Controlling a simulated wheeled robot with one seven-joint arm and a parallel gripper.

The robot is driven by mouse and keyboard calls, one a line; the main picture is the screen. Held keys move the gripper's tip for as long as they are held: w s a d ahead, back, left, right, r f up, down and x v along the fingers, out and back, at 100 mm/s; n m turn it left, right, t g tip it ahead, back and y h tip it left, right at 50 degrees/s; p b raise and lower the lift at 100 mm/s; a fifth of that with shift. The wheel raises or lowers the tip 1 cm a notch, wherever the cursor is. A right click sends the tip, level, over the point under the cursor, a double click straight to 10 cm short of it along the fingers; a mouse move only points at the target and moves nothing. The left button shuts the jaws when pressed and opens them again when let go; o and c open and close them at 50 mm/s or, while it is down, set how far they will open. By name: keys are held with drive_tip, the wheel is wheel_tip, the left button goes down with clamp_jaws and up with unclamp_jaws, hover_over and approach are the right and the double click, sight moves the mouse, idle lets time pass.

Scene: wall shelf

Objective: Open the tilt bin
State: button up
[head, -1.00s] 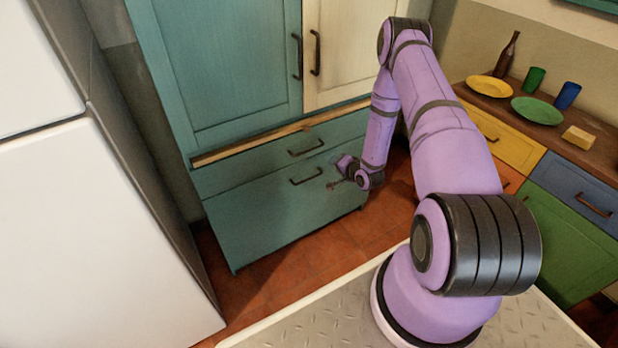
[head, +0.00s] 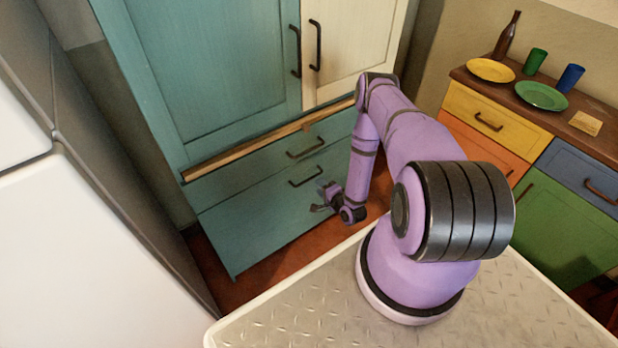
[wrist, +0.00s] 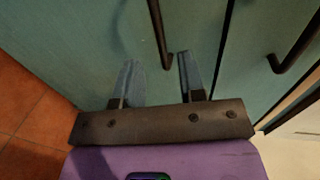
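The teal cabinet has two fronts below a wooden strip: a narrow upper one (head: 235,182) and a taller lower one (head: 250,222). The lower one looks like the tilt bin; both appear closed. The lower front has a dark bar handle (head: 306,178), which also shows in the wrist view (wrist: 157,30). My gripper (head: 317,200) is in front of the lower front, below and right of its handle in the head view. In the wrist view its fingers (wrist: 158,68) are apart, and the handle's near end appears between the fingertips. I cannot tell whether they touch it.
The upper front's handle (head: 305,150) is close above; it shows at the right of the wrist view (wrist: 297,45). A wooden strip (head: 265,140) crosses the cabinet above. A white appliance (head: 80,255) stands left, a coloured counter unit (head: 500,120) right. Tiled floor (head: 265,280) shows below.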

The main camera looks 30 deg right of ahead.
sight(310, 178)
drive_tip(key=x, duration=0.7)
drive_tip(key=shift+w, duration=0.35)
clamp_jaws()
